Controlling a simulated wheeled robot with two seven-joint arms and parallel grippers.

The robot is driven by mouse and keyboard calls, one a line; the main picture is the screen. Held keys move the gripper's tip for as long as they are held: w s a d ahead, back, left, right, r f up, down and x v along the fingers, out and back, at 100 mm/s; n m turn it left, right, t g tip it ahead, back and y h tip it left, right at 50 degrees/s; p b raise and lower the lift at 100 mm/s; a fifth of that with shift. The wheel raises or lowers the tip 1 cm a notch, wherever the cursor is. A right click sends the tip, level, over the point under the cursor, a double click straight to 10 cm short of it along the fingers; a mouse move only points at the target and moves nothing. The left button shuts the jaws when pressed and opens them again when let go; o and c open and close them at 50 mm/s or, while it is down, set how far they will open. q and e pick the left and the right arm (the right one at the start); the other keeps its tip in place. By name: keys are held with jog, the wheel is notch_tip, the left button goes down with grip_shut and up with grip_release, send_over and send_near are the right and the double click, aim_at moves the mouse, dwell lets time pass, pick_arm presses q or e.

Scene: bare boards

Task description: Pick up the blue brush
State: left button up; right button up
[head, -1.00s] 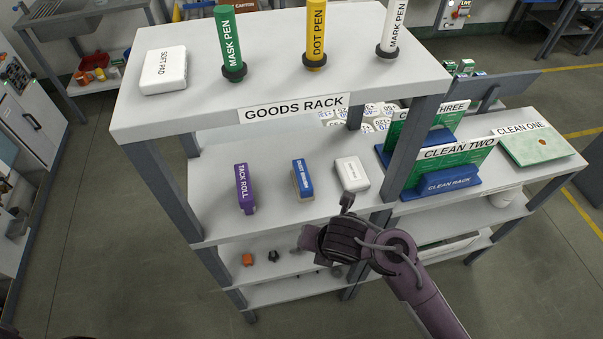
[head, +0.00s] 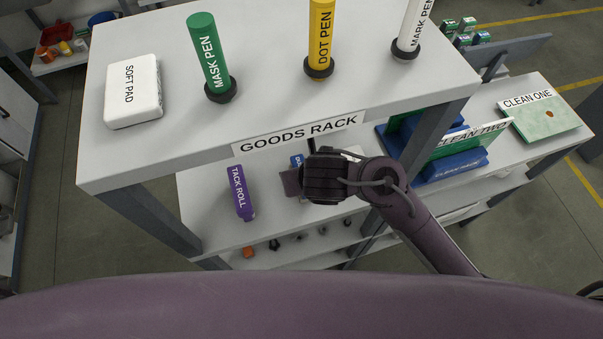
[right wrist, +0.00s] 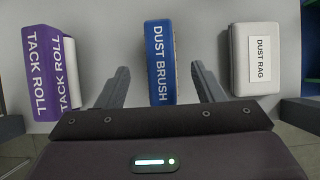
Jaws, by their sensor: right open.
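The blue dust brush (right wrist: 160,62) lies on the middle shelf, its "DUST BRUSH" label facing up in the right wrist view. In the head view only a small blue piece of the brush (head: 297,161) shows beside my right gripper; the rest is hidden behind it. My right gripper (right wrist: 158,75) is open, with one finger on each side of the brush and a gap to each. In the head view the right gripper (head: 291,184) is over the shelf, its fingers mostly hidden. My left gripper is not in view.
A purple tack roll (right wrist: 50,72) lies left of the brush and a white dust rag (right wrist: 256,60) lies right. The rack's upper board (head: 260,110) overhangs the shelf, carrying a soft pad (head: 133,92) and upright pens. Green boards stand at the right (head: 465,140).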

aim_at(296, 161)
jog(key=x, duration=0.4)
jog(key=shift+w+r+b, duration=0.15)
jog(key=shift+b, duration=0.2)
jog(key=shift+w+a+f, duration=0.15)
jog(key=shift+w+f, duration=0.3)
jog(key=shift+s, duration=0.1)
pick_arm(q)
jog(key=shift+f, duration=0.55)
pick_arm(e)
jog(key=shift+f, duration=0.2)
jog(key=shift+c, duration=0.3)
jog(key=c, duration=1)
